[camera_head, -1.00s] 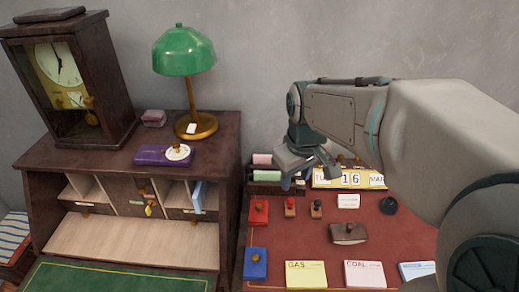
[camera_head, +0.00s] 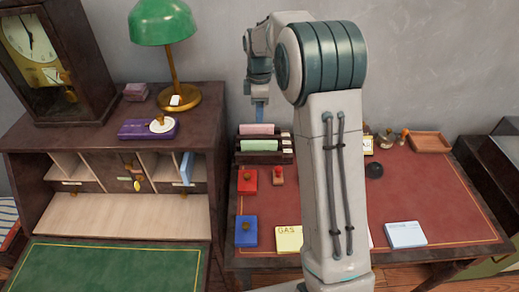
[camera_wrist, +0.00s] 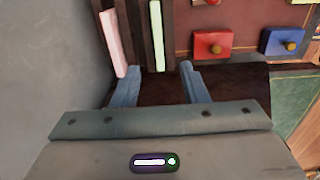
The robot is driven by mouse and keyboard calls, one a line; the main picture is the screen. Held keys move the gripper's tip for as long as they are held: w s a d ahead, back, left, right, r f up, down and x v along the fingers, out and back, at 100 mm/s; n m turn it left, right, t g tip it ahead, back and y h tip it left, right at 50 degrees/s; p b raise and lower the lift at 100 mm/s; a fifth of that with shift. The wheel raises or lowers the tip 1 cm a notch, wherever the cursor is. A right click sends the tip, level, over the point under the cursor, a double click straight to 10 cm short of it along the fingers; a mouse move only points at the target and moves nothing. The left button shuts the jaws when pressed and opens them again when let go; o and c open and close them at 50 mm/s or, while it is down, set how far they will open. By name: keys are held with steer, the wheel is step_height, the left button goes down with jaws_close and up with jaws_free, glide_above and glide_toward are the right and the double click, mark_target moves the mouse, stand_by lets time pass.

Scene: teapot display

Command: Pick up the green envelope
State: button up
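The green envelope (camera_head: 260,145) stands in a dark letter rack (camera_head: 276,158) at the back left of the red-topped desk. A pink envelope (camera_head: 257,129) stands in the slot behind it. In the wrist view, the green envelope (camera_wrist: 157,22) shows as a narrow upright edge, with the pink envelope (camera_wrist: 113,38) to its left. My gripper (camera_head: 261,112) is close to the rack, above and behind the envelopes in the head view. In the wrist view, my gripper (camera_wrist: 159,69) has its two blue-grey fingers apart, with nothing between them; the green envelope lies beyond the fingertips.
A red box (camera_head: 247,181) and a blue box (camera_head: 246,231) lie in front of the rack. The wooden bureau with a green lamp (camera_head: 163,22) and purple box (camera_head: 148,129) stands left. The grey wall is close behind the rack. My arm hides the desk's middle.

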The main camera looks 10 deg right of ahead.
glide_above(259, 142)
step_height(259, 142, down, 7)
steer(key=shift+s+d+f, duration=0.1)
steer(key=shift+w+f+p, duration=0.2)
steer(key=shift+f+p, duration=0.25)
steer(key=shift+f, duration=2.3)
jaws_close()
